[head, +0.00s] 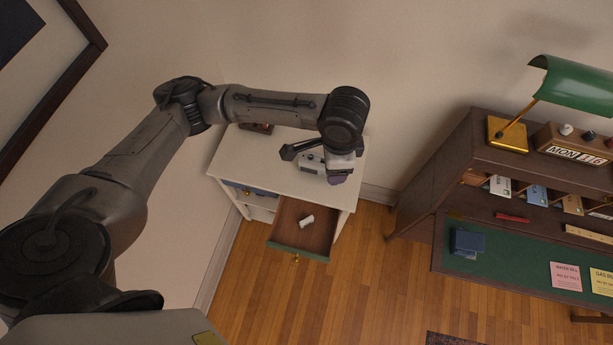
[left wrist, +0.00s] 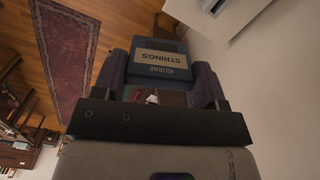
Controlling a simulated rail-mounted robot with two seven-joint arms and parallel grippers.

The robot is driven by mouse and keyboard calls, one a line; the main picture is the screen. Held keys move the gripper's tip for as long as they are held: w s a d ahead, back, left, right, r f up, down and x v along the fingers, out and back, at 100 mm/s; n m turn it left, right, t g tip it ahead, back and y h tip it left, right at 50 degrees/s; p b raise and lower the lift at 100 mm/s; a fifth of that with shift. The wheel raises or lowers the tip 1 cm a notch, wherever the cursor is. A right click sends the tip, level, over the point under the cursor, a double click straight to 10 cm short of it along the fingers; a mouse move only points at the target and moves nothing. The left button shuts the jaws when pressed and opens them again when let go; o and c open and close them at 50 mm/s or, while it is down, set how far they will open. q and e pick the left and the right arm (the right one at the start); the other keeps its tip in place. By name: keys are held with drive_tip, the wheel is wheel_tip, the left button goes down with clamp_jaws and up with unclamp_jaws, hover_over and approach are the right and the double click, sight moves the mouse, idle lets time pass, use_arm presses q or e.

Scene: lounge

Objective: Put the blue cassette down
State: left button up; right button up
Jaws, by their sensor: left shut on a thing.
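In the left wrist view the blue cassette (left wrist: 160,72), with a pale label reading "STRINGS", sits between the two purple-grey fingers of my left gripper (left wrist: 158,85). The gripper is shut on it. In the head view my left gripper (head: 338,179) is above the right part of the white cabinet (head: 282,160), near the open drawer (head: 290,236). The cassette cannot be made out in the head view. My right gripper is not in view.
A small white object (head: 307,221) lies in the open drawer. A grey-white device (head: 311,163) stands on the cabinet top beside my gripper, with a dark red item (head: 258,127) at the back. The desk (head: 480,222) at the right holds a dark blue box (head: 467,241) and papers.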

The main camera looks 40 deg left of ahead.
use_arm(q)
wheel_tip(320, 180, down, 41)
drive_tip(key=a+m+b, duration=0.1)
drive_tip(key=m+b, duration=1.7)
drive_tip(key=m, duration=0.3)
drive_tip(key=shift+m, duration=0.3)
drive_tip(key=s+a+f, duration=0.1)
drive_tip(key=a+f, duration=0.1)
drive_tip(key=a, duration=0.1)
drive_tip(key=s+a+f, duration=0.1)
drive_tip(key=a+f, duration=0.1)
drive_tip(key=a, duration=0.2)
drive_tip(key=s+a+f, duration=0.1)
drive_tip(key=a+f, duration=0.2)
drive_tip(key=a, duration=0.1)
drive_tip(key=shift+s+a+b, duration=0.1)
drive_tip(key=shift+a+b, duration=0.1)
drive_tip(key=shift+b, duration=0.2)
drive_tip(key=b, duration=0.1)
hover_over(294, 213)
drive_tip(key=shift+f, duration=2.05)
drive_tip(key=o, duration=0.5)
drive_tip(key=shift+f, duration=0.15)
drive_tip(key=shift+o, duration=0.7)
